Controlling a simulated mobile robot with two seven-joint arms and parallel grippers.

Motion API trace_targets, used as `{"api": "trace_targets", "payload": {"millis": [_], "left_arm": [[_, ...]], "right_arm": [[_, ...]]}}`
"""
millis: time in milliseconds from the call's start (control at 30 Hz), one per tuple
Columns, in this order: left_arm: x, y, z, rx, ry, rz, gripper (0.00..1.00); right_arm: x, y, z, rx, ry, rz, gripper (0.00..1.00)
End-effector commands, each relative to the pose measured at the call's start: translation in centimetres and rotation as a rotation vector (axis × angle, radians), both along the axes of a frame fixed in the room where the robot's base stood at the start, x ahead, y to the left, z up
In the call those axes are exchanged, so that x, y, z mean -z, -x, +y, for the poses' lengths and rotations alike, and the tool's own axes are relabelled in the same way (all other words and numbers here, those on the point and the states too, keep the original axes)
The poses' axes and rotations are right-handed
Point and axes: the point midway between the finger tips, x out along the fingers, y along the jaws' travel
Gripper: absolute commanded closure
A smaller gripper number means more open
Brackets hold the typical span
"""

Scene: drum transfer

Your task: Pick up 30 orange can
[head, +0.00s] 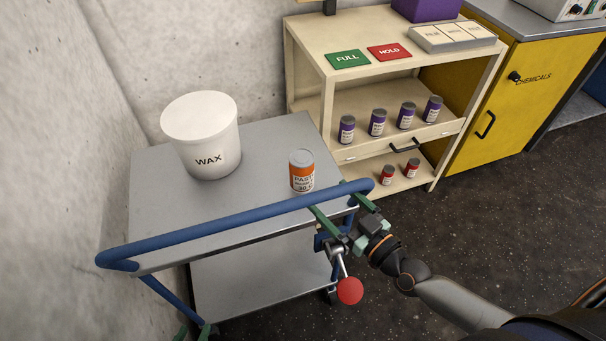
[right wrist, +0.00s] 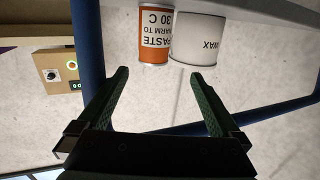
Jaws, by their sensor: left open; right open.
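The orange can (head: 302,172) has a grey lid and a white label reading PASTE and 30 C. It stands upright on the grey cart top (head: 262,140), near its blue handle (head: 240,220). It appears upside down in the right wrist view (right wrist: 155,38). My right gripper (head: 328,196) is open and empty at the handle's right end. Its two green fingers point toward the can but are apart from it; the can lies beyond the fingertips in the right wrist view (right wrist: 159,73). Only the green tips of my left gripper (head: 195,330) show at the bottom edge, spread apart.
A white WAX bucket (head: 203,137) stands left of the can. A red knob (head: 349,291) hangs below my right gripper. A beige shelf unit (head: 395,85) holds several purple cans and two red ones. A yellow cabinet (head: 510,100) stands right.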

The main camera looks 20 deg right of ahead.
Motion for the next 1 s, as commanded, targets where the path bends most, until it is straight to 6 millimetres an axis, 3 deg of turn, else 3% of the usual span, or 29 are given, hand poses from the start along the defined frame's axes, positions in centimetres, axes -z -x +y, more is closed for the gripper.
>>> {"api": "trace_targets", "payload": {"millis": [200,500,767,1000], "left_arm": [[0.4,0.0,0.0,0.000,0.000,0.000,0.50],[0.2,0.0,0.0,0.001,0.001,0.000,0.50],[0.3,0.0,-0.1,0.001,0.001,-0.001,0.50],[0.5,0.0,-0.1,0.001,0.001,-0.001,0.50]], "right_arm": [[-0.6,-1.5,-1.0,0.031,-0.001,-0.032,0.00],[-0.7,-5.8,0.5,0.031,-0.004,-0.032,0.00],[-0.6,-7.5,1.1,0.031,-0.004,-0.030,0.00],[-0.6,-10.6,2.1,0.030,-0.003,-0.032,0.00]]}}
